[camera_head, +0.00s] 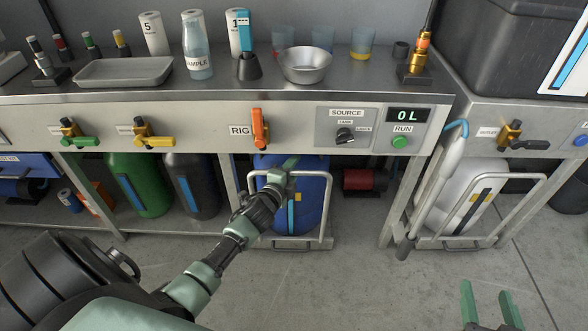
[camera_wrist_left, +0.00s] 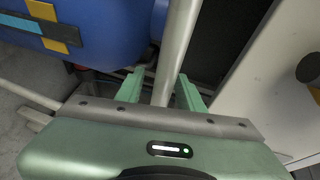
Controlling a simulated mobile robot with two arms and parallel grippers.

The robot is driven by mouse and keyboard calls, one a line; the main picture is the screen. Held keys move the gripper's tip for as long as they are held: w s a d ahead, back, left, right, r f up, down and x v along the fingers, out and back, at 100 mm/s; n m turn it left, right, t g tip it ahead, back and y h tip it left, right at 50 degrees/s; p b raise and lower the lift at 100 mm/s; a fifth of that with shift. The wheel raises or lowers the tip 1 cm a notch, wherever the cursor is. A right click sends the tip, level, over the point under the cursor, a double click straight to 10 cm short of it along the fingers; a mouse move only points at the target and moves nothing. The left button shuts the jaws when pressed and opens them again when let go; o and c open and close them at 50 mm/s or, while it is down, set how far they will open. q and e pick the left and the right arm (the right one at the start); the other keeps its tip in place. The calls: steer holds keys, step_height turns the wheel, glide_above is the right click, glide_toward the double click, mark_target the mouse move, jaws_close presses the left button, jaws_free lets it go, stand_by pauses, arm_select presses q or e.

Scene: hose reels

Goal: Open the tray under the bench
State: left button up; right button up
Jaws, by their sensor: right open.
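The tray (camera_head: 290,243) stands low under the bench and carries a blue drum (camera_head: 314,190). Its grey tubular handle (camera_head: 329,205) rises in front of the drum. My left gripper (camera_head: 288,164) is at the handle's top bar, in front of the drum. In the left wrist view the handle bar (camera_wrist_left: 181,40) runs between the two green fingers of this gripper (camera_wrist_left: 162,88), which look close on both sides of it. The fingertips are partly hidden behind the bar and the gripper body. My right gripper (camera_head: 490,300) is open and empty over the floor at the lower right.
The bench (camera_head: 200,115) has taps and a control panel on its front. Green (camera_head: 138,185) and dark grey (camera_head: 192,185) drums stand left of the tray. A white container (camera_head: 467,195) in another frame stands to the right. The floor (camera_head: 330,290) ahead of the tray is clear.

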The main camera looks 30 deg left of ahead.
arm_select(q)
steer(key=shift+w, duration=0.1)
jaws_close()
steer(key=shift+f, duration=0.1)
stand_by(1.3)
